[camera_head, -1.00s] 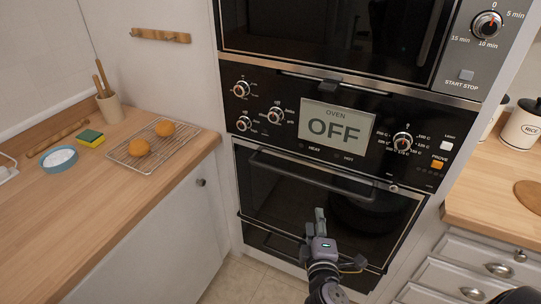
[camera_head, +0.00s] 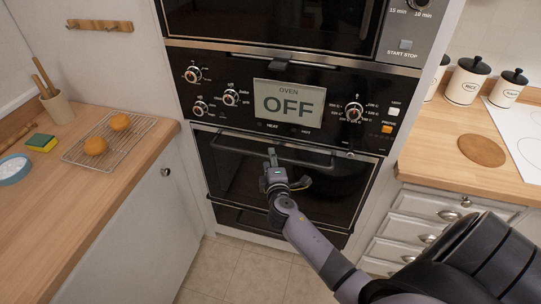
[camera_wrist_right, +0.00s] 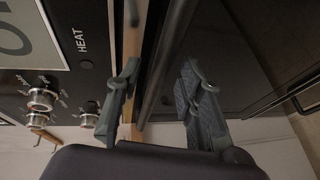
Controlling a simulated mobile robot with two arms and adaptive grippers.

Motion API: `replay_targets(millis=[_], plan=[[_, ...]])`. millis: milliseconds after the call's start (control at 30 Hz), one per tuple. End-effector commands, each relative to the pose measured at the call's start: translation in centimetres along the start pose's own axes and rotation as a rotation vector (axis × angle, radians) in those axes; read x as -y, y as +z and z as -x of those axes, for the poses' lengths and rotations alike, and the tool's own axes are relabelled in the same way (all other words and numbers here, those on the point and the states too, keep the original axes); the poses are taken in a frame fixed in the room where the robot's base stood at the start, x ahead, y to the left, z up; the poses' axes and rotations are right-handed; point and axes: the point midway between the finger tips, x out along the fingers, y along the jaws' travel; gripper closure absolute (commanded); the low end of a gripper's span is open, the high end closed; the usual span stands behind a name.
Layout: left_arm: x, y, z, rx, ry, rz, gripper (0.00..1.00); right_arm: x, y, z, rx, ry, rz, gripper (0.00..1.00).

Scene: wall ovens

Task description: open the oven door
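The oven door (camera_head: 335,192) is a black glass panel under the oven's control panel and looks shut. Its dark bar handle (camera_head: 235,147) runs across the top of the door. My right gripper (camera_head: 272,158) is in front of the handle, near its middle. In the right wrist view the right gripper (camera_wrist_right: 160,76) is open, with one finger on each side of the handle bar (camera_wrist_right: 169,55). Gaps show between the bar and the fingers. My left gripper is in neither view.
The control panel display (camera_head: 289,101) reads OFF. Another appliance (camera_head: 270,25) sits above the oven. A counter with a cooling rack (camera_head: 110,140) is at left. Drawers (camera_head: 425,225) stand at right. The tiled floor (camera_head: 235,272) before the oven looks clear.

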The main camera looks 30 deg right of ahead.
Motion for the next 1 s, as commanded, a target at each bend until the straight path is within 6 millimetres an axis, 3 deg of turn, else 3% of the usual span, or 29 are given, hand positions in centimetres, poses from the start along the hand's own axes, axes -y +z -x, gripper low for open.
replay_targets(millis=[200,567,1000], plan=[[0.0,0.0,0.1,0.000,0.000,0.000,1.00,0.0,0.0,-2.0,0.000,0.000,0.000,0.65],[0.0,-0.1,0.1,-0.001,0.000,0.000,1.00,0.0,0.0,-2.3,-0.001,0.000,-0.001,0.66],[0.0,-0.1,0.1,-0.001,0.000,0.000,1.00,0.0,0.0,-2.3,-0.001,0.000,-0.001,0.95]])
